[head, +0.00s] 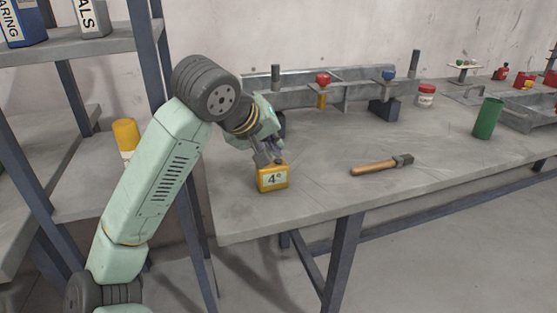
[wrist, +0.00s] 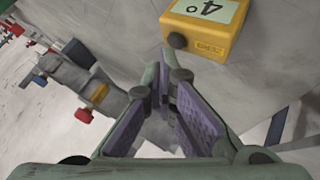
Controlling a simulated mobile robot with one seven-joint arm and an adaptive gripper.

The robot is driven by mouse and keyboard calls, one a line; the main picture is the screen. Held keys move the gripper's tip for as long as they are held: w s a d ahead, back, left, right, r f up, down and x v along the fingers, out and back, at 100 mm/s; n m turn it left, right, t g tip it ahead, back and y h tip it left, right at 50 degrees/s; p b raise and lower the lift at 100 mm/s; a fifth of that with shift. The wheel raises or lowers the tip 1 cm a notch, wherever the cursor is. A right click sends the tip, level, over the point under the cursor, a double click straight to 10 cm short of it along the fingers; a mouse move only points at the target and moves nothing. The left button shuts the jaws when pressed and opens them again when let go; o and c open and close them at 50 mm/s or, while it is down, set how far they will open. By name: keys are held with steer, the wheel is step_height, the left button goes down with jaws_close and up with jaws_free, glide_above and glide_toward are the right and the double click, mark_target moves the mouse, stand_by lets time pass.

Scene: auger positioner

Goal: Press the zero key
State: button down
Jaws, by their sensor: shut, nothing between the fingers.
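A yellow box gauge (head: 272,184) with a pale display reading 4° stands near the left front edge of the grey table. My gripper (head: 270,161) is shut and empty, pointing down just above and behind the box's top; I cannot tell whether it touches. In the wrist view the gauge (wrist: 222,42) lies beyond my fingertips (wrist: 168,75). That view shows a dark round knob (wrist: 177,40) at its corner and a small orange label (wrist: 210,48) whose text is too small to read. I cannot tell which part is the zero key.
A hammer (head: 375,166) lies right of the gauge. A long grey metal fixture (head: 350,92) with red and blue knobs runs along the back. A green cup (head: 488,118) and a red-and-white jar (head: 426,95) stand farther right. The table between gauge and hammer is clear.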

mark_target(275, 160)
steer(key=shift+f+b, duration=0.6)
steer(key=shift+b, duration=0.2)
stand_by(0.7)
stand_by(0.4)
steer(key=shift+r+p, duration=0.5)
steer(key=shift+r, duration=0.55)
step_height(275, 160, up, 6)
steer(key=p, duration=0.3)
steer(key=shift+p, duration=0.3)
